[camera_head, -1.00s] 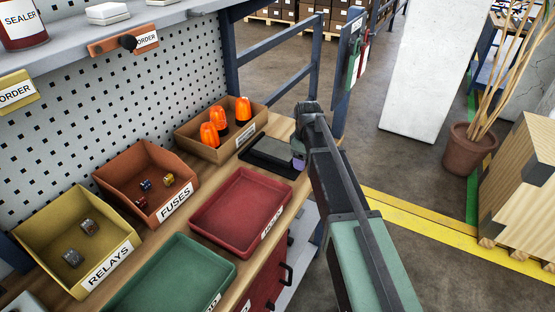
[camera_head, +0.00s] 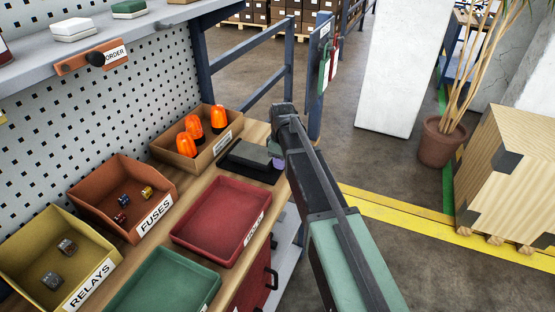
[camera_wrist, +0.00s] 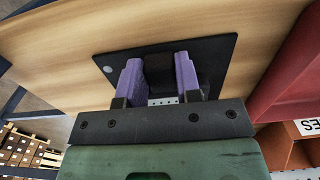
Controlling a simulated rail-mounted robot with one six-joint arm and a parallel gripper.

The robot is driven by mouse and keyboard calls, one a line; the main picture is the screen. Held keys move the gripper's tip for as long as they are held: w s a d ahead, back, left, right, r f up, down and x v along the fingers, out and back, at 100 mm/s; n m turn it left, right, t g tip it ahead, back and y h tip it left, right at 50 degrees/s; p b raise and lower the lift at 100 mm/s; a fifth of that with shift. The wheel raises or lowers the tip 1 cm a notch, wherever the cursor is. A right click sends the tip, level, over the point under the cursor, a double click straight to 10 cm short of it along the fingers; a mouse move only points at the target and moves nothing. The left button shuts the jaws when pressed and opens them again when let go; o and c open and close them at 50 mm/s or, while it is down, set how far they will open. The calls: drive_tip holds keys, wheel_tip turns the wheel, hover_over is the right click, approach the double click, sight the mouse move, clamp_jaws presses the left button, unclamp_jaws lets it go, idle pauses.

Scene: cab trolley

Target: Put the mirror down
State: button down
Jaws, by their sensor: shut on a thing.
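The mirror (camera_head: 250,153), seen as a dark block-like body, is at the tip of my gripper (camera_head: 277,163). In the wrist view my gripper (camera_wrist: 158,80) has its two purple fingers shut on the black mirror (camera_wrist: 159,68), seen end-on between them. Its reflecting face is not visible. Behind it lies a flat black pad (camera_wrist: 210,55) with a small grey dot, on the wooden bench top (camera_wrist: 60,50). The pad also shows in the head view (camera_head: 230,163). The mirror is over the pad; I cannot tell if they touch.
A brown bin with orange beacons (camera_head: 190,155) stands beyond the pad, near the pegboard (camera_head: 130,100). A red tray (camera_head: 222,222) lies on the near side. Fuses (camera_head: 95,205) and relays (camera_head: 30,250) bins and a green tray (camera_head: 165,285) are further off.

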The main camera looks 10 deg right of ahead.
wheel_tip(320, 180, up, 19)
drive_tip(key=p, duration=1.8)
